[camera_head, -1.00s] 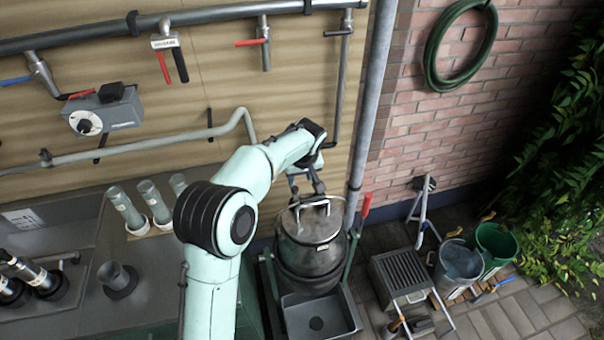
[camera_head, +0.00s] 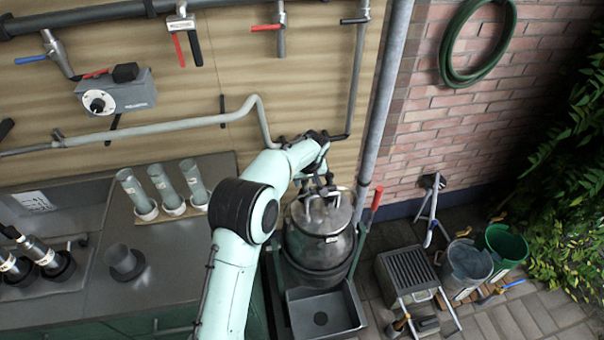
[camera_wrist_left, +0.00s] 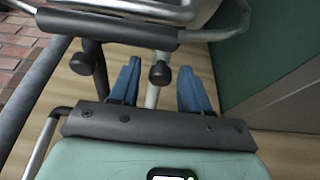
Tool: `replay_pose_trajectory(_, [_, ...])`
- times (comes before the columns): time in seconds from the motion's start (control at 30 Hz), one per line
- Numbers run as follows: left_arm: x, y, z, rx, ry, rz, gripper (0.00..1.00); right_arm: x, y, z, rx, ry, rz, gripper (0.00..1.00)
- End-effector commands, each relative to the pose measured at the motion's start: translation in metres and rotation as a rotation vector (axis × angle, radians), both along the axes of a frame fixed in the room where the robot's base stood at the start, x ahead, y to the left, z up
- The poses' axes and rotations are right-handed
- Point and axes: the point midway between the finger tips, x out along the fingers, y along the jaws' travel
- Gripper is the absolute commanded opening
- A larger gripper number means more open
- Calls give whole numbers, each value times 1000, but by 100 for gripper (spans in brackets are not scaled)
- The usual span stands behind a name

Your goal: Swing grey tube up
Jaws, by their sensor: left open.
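A grey bent tube (camera_head: 170,127) runs along the tan wall, steps up, then drops behind my left arm, which hides its far end. A second grey tube (camera_head: 356,75) hangs straight down beside it; I cannot tell which one is meant. My left gripper (camera_head: 318,183) points down just above the lid of a metal churn (camera_head: 318,245). In the left wrist view its blue fingers (camera_wrist_left: 158,92) are apart, with part of a pale tube (camera_wrist_left: 153,92) seen between them. I cannot tell whether they touch it. My right gripper is out of view.
A red-gripped lever (camera_head: 375,198) stands right of the churn. A grey basin (camera_head: 322,312) lies in front. Several glass cylinders (camera_head: 163,185) stand on the left counter. A grey control box (camera_head: 116,97) is on the wall. Buckets (camera_head: 500,243) stand at right.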

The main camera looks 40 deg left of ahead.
Motion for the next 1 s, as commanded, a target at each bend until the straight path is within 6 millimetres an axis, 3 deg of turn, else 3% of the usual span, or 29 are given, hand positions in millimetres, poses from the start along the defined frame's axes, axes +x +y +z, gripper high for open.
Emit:
replay_pose_trajectory(0.23, [0,0,0,0,0,0,47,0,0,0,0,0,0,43])
replay_pose_trajectory(0.33, [0,0,0,0,0,0,14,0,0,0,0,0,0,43])
replay_pose_trajectory(0.37, [0,0,0,0,0,0,9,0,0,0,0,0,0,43])
replay_pose_trajectory(0.63, [0,0,4,0,0,1,9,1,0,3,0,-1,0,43])
replay_pose_trajectory(1.0, [2,3,31,1,-3,2,10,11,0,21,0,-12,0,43])
